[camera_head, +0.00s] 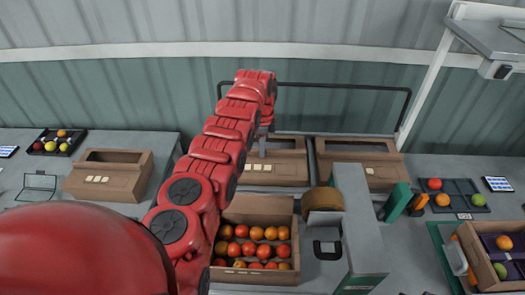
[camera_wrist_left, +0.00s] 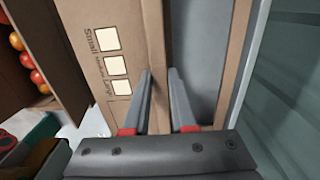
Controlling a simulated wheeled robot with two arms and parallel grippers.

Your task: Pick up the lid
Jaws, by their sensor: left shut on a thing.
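In the left wrist view the two fingers (camera_wrist_left: 161,88) straddle the wall of the lid (camera_wrist_left: 146,30), beside three pale squares and the printed size words. The gripper is shut on this wall. The fingertips are small in the head view. My right gripper is not in view.
An open box of red and orange tomatoes (camera_head: 286,208) stands in front of the lid. Similar cardboard pieces stand left (camera_head: 134,182) and right (camera_head: 377,182). A grey machine with a tape roll (camera_head: 323,199) is close on the right. A black rail runs behind.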

